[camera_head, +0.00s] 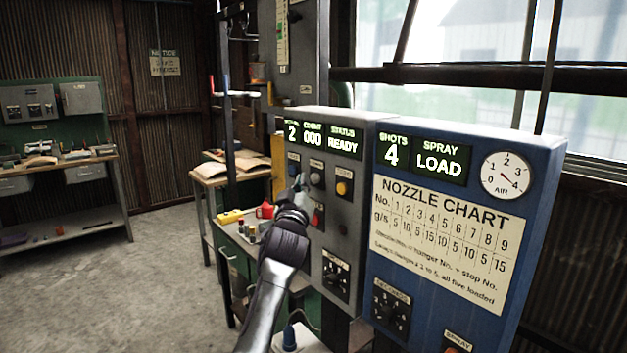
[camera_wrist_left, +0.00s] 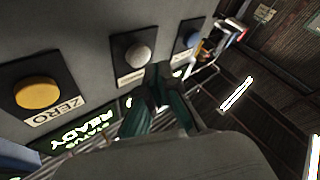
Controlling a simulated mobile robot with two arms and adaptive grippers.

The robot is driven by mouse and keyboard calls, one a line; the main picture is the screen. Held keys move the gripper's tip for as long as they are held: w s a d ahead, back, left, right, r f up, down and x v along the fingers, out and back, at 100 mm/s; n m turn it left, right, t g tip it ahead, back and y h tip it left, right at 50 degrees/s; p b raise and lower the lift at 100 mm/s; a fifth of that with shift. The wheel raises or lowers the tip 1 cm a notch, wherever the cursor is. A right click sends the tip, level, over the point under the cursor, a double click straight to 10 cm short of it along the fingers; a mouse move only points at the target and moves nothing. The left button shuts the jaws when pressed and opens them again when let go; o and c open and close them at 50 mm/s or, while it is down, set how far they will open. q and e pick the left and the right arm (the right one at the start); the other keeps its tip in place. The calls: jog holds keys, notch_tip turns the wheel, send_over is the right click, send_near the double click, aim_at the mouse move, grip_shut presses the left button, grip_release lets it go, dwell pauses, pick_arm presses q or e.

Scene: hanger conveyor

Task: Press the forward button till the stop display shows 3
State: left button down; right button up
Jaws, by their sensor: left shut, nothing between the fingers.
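The grey control panel (camera_head: 362,150) carries a lit stop display (camera_head: 291,132) showing 2; its small heading is hard to read. Below it are a white button (camera_head: 316,178), a yellow button (camera_head: 343,188) and a dark button mostly behind my gripper. In the left wrist view the white button (camera_wrist_left: 138,55) and a blue button (camera_wrist_left: 191,38) sit side by side; I cannot read which is marked forward. My left gripper (camera_head: 300,182) is shut and empty, its tips (camera_wrist_left: 163,72) close by the white button. I cannot tell whether they touch it. My right gripper is out of view.
The yellow button (camera_wrist_left: 37,93) is labelled ZERO. The count display (camera_head: 313,136) shows 000 and the status display (camera_head: 344,143) READY. A blue spray cabinet (camera_head: 545,190) stands to the right, with SHOTS 4 and LOAD. A workbench (camera_head: 62,165) stands at the far left.

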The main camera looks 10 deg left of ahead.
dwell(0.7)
pick_arm(q)
jog(key=shift+w+d+b, duration=0.3)
jog(key=shift+w+b, duration=0.05)
jog(key=shift+b, duration=0.1)
